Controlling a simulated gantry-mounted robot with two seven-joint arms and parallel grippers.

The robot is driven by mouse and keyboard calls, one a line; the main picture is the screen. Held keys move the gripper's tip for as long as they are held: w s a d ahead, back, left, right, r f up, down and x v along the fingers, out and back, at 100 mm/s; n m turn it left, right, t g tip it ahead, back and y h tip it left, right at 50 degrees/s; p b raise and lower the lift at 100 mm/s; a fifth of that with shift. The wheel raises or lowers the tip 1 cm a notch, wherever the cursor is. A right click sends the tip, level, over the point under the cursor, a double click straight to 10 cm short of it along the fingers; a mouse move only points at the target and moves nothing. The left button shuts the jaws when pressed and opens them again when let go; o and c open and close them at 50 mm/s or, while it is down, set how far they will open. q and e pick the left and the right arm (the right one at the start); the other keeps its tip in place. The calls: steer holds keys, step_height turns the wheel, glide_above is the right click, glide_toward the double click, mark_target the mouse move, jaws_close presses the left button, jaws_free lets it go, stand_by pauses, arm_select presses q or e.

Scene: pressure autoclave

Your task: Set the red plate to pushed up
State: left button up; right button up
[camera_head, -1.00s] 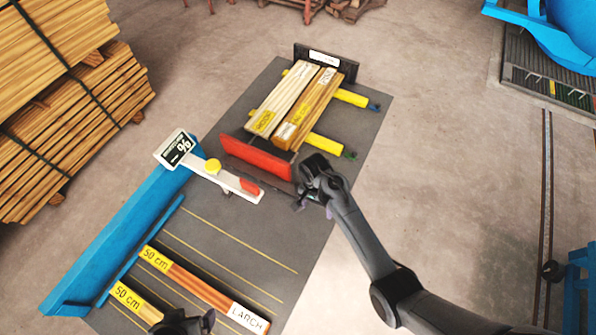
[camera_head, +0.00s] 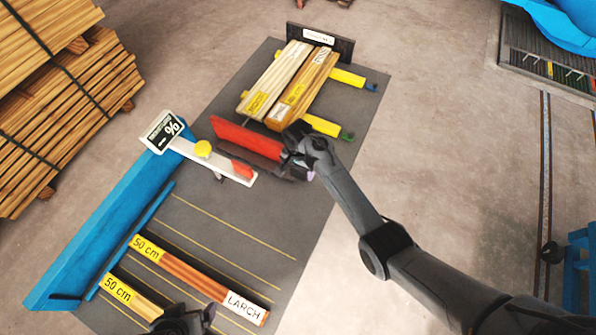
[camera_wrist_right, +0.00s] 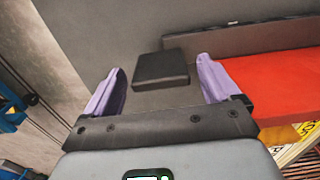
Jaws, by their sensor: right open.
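The red plate (camera_head: 245,138) stands on edge across the near ends of two wooden boards in the head view. It also fills the right side of the right wrist view (camera_wrist_right: 275,92). My right gripper (camera_head: 290,168) is at the plate's right end, in front of it. In the right wrist view its two purple fingers are apart (camera_wrist_right: 160,85). A small black block (camera_wrist_right: 161,69) shows between them, and I cannot tell whether they touch it. My left gripper (camera_head: 183,320) is at the bottom edge, partly cut off, and its jaws are unclear.
The light board (camera_head: 275,78) and brown board (camera_head: 305,88) lie on yellow bars (camera_head: 321,125), with a black end plate (camera_head: 320,42) behind. Labelled planks (camera_head: 190,274) lie nearer.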

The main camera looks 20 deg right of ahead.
arm_select(q)
steer(key=shift+f, duration=0.25)
arm_select(e)
steer(key=shift+f, duration=1.05)
steer(key=shift+c, duration=0.3)
